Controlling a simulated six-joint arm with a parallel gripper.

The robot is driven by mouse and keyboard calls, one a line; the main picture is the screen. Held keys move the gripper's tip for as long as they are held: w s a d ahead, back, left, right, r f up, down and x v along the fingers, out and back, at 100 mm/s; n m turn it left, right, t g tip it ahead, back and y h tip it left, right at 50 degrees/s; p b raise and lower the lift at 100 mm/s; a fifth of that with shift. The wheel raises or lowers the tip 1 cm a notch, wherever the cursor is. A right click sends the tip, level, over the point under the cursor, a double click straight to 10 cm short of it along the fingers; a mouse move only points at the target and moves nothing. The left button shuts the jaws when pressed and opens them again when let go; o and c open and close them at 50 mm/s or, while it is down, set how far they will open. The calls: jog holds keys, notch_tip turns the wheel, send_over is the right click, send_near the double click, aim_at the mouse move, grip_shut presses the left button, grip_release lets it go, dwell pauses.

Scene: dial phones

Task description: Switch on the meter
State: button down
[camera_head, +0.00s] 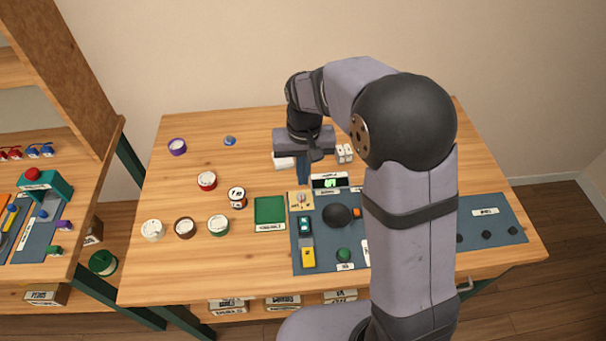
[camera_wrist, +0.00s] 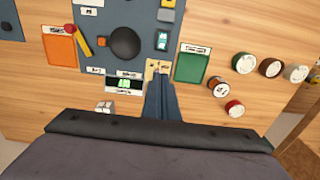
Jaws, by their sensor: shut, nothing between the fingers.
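The meter (camera_head: 330,181) is a black box with a bright green patch on its screen, at the back edge of the blue-grey panel. It also shows in the wrist view (camera_wrist: 124,85), left of my fingers. Beside it is a beige plate (camera_head: 300,200) with a small switch-like part, which also shows in the wrist view (camera_wrist: 152,65). My gripper (camera_head: 303,181) is shut and empty, pointing down with its fingertips close to this plate. In the wrist view the fingers (camera_wrist: 160,80) cover part of the plate; I cannot tell whether they touch it or how the switch stands.
The panel holds a black knob (camera_head: 337,215), a green knob (camera_head: 344,255) and a yellow part (camera_head: 308,257). A green pad (camera_head: 270,210) lies left of it. Several round tins, including a red-rimmed one (camera_head: 207,180), stand further left. My arm hides the panel's right middle.

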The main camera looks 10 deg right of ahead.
notch_tip(320, 180, up, 2)
jog(key=n+t+b, duration=0.1)
jog(key=b, duration=0.2)
send_over(303, 220)
jog(key=s, duration=0.3)
jog(key=shift+m+t, duration=0.4)
jog(key=shift+m, duration=0.1)
jog(key=f, duration=0.5)
jog(key=w+f+p, duration=0.1)
jog(key=f, duration=0.4)
jog(key=w+f+p, duration=0.1)
jog(key=f, duration=0.4)
jog(key=shift+w+f, duration=0.15)
jog(key=shift+f, duration=0.05)
